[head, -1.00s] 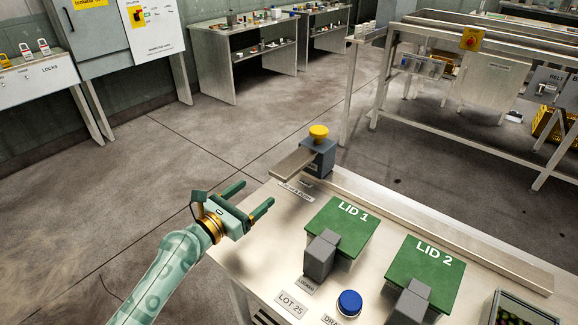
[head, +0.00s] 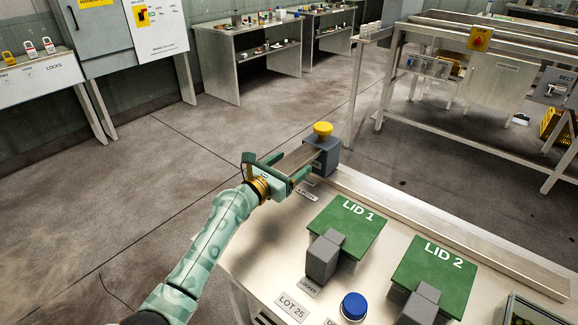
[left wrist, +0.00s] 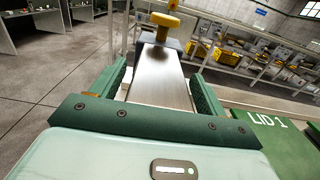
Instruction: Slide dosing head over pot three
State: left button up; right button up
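The dosing head (head: 328,160) is a grey block with a yellow knob (head: 323,128) on top, at the far left end of a pale rail (head: 440,232). A flat silver bar (left wrist: 160,78) sticks out from the block toward my left arm. My left gripper (head: 297,165) is open. Its fingers lie on either side of the bar, and gaps seem to show between bar and fingers in the left wrist view. Green lids marked LID 1 (head: 347,222) and LID 2 (head: 435,272) cover two places beside the rail. I see no label for pot three. My right gripper is out of view.
Grey latch blocks (head: 323,257) stand at the lids' near edges. A blue knob (head: 353,306) and a LOT 25 plate (head: 291,306) are at the front. An open container (head: 540,309) shows partly at lower right. Floor left of the bench is clear.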

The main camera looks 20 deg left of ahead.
pick_arm(q)
jog(key=c, duration=1.2)
jog(key=shift+s+d, duration=0.1)
jog(key=shift+d, duration=0.15)
jog(key=s+d+p, duration=0.3)
jog(key=d, duration=0.5)
jog(key=shift+p, duration=0.3)
jog(key=shift+d, duration=0.15)
jog(key=o, duration=1.4)
jog(key=shift+s, duration=0.1)
